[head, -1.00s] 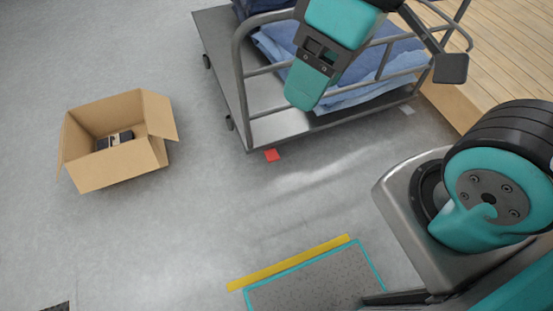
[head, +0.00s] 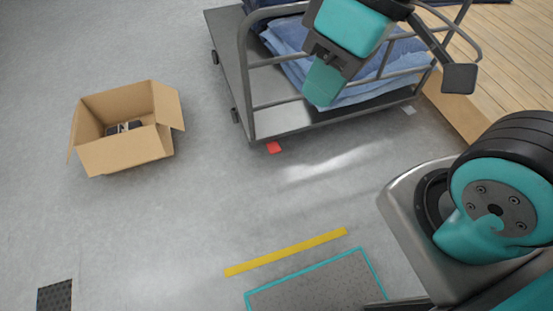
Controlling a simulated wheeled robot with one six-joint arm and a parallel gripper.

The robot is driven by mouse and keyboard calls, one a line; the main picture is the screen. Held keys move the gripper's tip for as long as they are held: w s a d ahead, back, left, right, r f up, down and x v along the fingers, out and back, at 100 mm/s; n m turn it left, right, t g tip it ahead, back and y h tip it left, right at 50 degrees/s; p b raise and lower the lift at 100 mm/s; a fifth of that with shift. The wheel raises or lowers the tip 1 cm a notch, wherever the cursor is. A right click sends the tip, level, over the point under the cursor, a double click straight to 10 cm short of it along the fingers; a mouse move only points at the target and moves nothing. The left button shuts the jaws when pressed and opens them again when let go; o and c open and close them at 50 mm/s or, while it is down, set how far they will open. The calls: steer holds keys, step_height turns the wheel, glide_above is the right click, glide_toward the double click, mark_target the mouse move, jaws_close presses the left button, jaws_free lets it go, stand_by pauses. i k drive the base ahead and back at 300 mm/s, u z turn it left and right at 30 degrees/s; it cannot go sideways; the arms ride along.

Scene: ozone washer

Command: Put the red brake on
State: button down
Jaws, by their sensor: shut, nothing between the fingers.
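The red brake (head: 274,147) is a small flat red tab low at the near corner of a grey metal cart (head: 230,75). Whether it is pressed or raised is too small to tell. My gripper (head: 320,90) hangs in front of the cart's near rail, above and to the right of the red tab in the picture. It is shut and apart from the tab, with nothing seen in it. It covers part of the rail and the load behind.
Folded blue cloth (head: 285,38) lies on the cart. An open cardboard box (head: 125,155) with small dark items stands left. A wooden platform (head: 485,50) is at right. A yellow floor strip (head: 285,252) and a dark mat (head: 55,295) lie nearer. Grey floor before the cart is clear.

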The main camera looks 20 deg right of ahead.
mark_target(273, 147)
steer(key=k, duration=0.4)
steer(key=z, duration=0.35)
steer(key=i, duration=1.3)
steer(key=u, duration=0.3)
